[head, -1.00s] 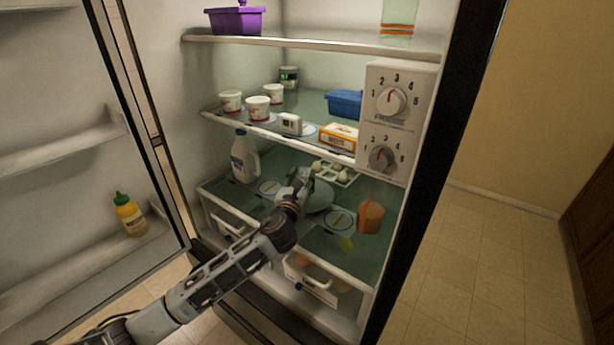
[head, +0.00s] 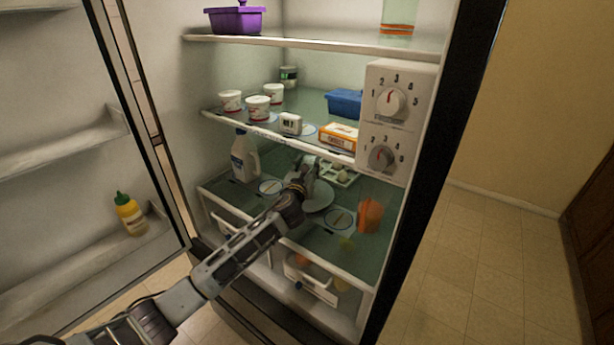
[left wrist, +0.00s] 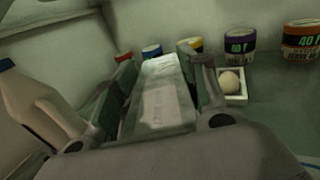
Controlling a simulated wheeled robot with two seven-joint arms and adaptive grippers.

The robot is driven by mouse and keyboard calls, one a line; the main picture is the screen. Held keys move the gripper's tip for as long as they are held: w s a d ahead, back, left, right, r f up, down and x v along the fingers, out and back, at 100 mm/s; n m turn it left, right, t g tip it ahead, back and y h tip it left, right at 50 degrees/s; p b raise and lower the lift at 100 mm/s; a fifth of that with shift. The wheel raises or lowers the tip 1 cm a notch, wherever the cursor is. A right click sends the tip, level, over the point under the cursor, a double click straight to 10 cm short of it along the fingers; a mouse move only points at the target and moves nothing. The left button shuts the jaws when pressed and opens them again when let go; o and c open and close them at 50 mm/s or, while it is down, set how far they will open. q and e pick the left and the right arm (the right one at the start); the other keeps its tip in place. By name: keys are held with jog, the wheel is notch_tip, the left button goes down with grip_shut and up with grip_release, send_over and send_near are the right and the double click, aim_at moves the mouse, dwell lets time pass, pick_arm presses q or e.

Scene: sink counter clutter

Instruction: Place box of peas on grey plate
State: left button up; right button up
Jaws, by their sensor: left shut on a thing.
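My left gripper (head: 308,166) reaches into the fridge's lower glass shelf, above the back of the grey plate (head: 320,199). In the left wrist view, the gripper (left wrist: 165,85) is shut on a pale-faced box, taken as the box of peas (left wrist: 163,98), which sits between its fingers. The box's label is too blurred to read. The box is hidden or too small to tell in the head view. The plate is partly covered by the gripper and arm. My right gripper is not in view.
A white jug (head: 243,157) stands left of the plate, an egg tray (head: 340,174) behind it, and an orange container (head: 370,215) to its right. The middle shelf, with tubs and an orange box (head: 339,136), is overhead. The control panel (head: 392,118) juts out at right.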

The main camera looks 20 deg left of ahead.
pick_arm(q)
jog(key=shift+f, duration=1.7)
jog(key=shift+f+b, duration=0.4)
jog(key=o, duration=1.4)
jog(key=shift+c, duration=0.2)
jog(key=shift+r, duration=0.1)
jog(key=shift+s+r, duration=0.1)
jog(key=shift+r, duration=0.15)
jog(key=s, duration=1.1)
jog(key=shift+s+d, duration=0.25)
jog(key=shift+s, duration=0.15)
